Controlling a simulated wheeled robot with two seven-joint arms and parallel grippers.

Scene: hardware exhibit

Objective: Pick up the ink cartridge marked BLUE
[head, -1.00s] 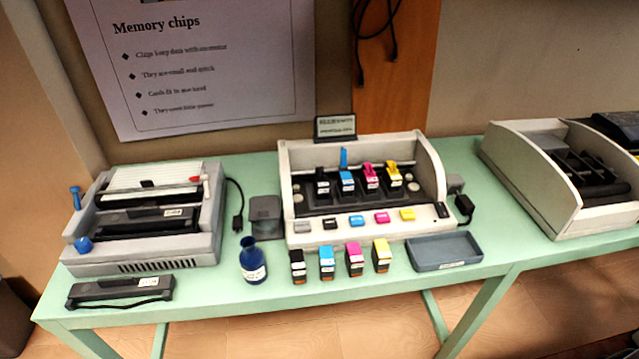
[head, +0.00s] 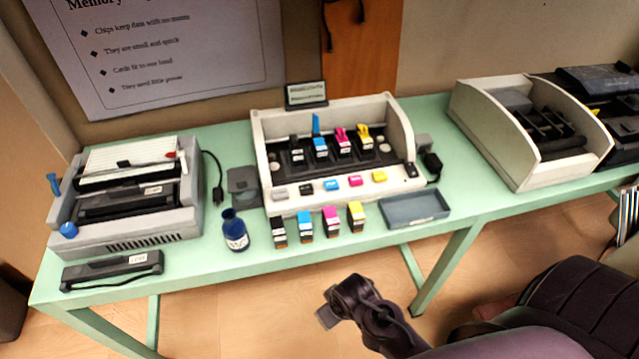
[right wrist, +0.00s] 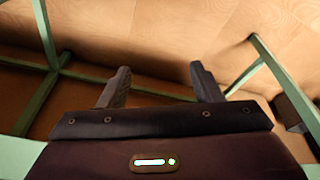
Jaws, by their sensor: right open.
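A blue-topped ink cartridge (head: 305,224) stands upright on the green table, in a row between a black one (head: 279,232) and a magenta one (head: 331,221), with a yellow one (head: 356,215) at the right end. Another blue cartridge (head: 320,147) sits in the printer's carriage. The label print is too small to read. My right gripper (head: 328,306) is in front of the table, low and apart from the cartridges. In the right wrist view its two fingers (right wrist: 160,86) are spread with nothing between them. My left gripper is out of view.
The white printer (head: 262,150) stands behind the row. A blue bottle (head: 235,232) is left of the row and a shallow grey tray (head: 415,209) right of it. A grey machine (head: 130,200) stands at left, an open white housing (head: 490,130) at right. Green table legs (head: 440,270) stand below.

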